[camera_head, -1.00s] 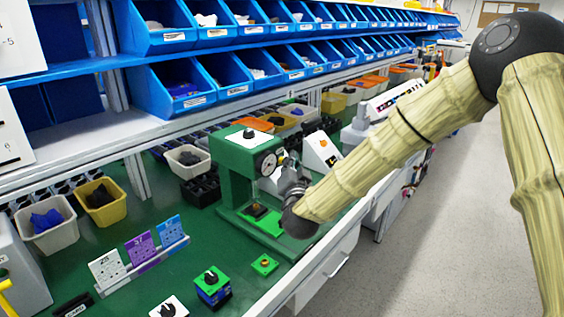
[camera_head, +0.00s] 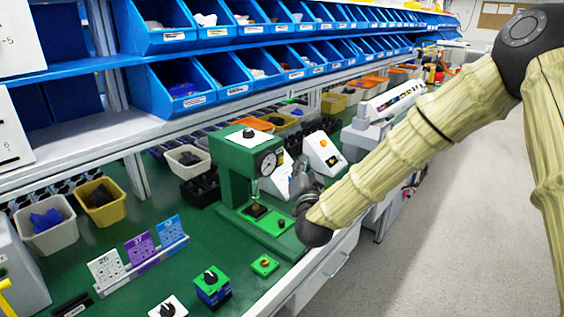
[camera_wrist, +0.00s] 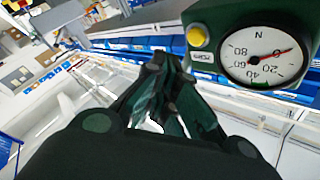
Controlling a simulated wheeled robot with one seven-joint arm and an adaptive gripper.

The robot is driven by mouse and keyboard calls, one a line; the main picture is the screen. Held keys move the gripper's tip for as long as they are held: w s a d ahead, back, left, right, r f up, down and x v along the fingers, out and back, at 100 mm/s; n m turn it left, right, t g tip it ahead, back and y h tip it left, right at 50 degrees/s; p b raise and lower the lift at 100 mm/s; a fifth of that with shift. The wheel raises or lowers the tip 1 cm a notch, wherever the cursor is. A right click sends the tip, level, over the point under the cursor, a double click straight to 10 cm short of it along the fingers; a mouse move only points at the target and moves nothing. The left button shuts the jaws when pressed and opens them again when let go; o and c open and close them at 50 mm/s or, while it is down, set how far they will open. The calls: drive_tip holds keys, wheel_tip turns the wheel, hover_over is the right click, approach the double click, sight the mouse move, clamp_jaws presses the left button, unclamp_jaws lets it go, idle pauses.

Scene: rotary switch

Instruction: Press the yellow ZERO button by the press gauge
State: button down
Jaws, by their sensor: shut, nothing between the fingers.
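The yellow ZERO button (camera_wrist: 197,36) shows in the wrist view at the upper right, on the dark green press head, left of the round white gauge (camera_wrist: 262,56) with its red needle. My gripper (camera_wrist: 160,62) is shut and empty, its fingertips left of and below the button in that picture, apart from it. In the head view the green press (camera_head: 236,165) stands on the bench, its gauge (camera_head: 268,161) facing right. My wrist is just right of the press, and the fingers are mostly hidden there. I cannot make out the yellow button in the head view.
White boxes with knobs (camera_head: 324,153) stand behind the press. Small switch boxes (camera_head: 212,286) and a green button box (camera_head: 264,265) sit on the green bench in front. Blue bins (camera_head: 185,85) fill the shelves above. The aisle at right is clear.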

drive_tip(key=shift+s+d, duration=0.75)
drive_tip(key=shift+d, duration=0.3)
